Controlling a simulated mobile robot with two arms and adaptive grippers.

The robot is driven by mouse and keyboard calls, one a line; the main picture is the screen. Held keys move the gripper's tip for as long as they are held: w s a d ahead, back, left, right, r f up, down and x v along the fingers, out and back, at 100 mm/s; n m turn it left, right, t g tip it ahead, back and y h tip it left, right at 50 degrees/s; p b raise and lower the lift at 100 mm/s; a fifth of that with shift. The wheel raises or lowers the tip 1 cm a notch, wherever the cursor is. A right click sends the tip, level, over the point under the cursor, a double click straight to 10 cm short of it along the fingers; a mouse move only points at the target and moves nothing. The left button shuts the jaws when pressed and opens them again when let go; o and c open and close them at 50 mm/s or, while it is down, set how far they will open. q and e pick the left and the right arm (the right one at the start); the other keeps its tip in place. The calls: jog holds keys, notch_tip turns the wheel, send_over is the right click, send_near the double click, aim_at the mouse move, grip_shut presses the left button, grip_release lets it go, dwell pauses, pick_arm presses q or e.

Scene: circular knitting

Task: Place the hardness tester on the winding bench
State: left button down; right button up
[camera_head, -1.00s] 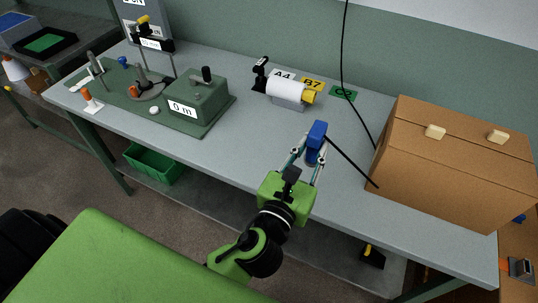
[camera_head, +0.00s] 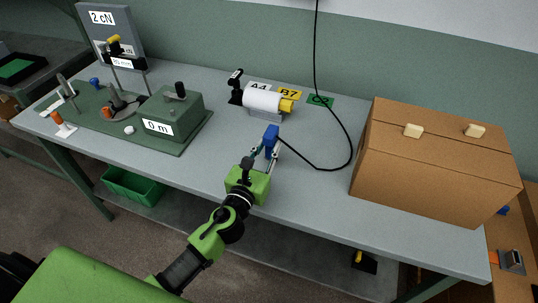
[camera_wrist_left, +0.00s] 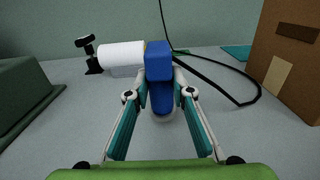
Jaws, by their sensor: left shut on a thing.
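The hardness tester appears to be the blue hand-held device (camera_head: 271,135) with a black cable. My left gripper (camera_head: 267,154) is shut on it and holds it upright over the front middle of the grey winding bench (camera_head: 310,205). In the left wrist view the device (camera_wrist_left: 160,68) stands between the two fingers (camera_wrist_left: 162,100), with its lower end close to the bench top. I cannot tell whether it touches the bench. My right gripper is not in view.
A white roll (camera_head: 262,97) on a stand is just behind the device, near labels A4, B7 and a green one. A brown box (camera_head: 430,165) stands right. A green block (camera_head: 172,115) on a green plate is left. The black cable (camera_head: 349,150) loops right. The front bench strip is clear.

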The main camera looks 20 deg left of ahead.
pick_arm(q)
notch_tip(320, 180, down, 2)
jog(key=shift+d+f+b, duration=0.1)
jog(key=shift+f+b, duration=0.05)
jog(key=shift+b, duration=0.15)
jog(key=shift+f, duration=0.1)
jog(key=c, duration=1.8)
grip_release()
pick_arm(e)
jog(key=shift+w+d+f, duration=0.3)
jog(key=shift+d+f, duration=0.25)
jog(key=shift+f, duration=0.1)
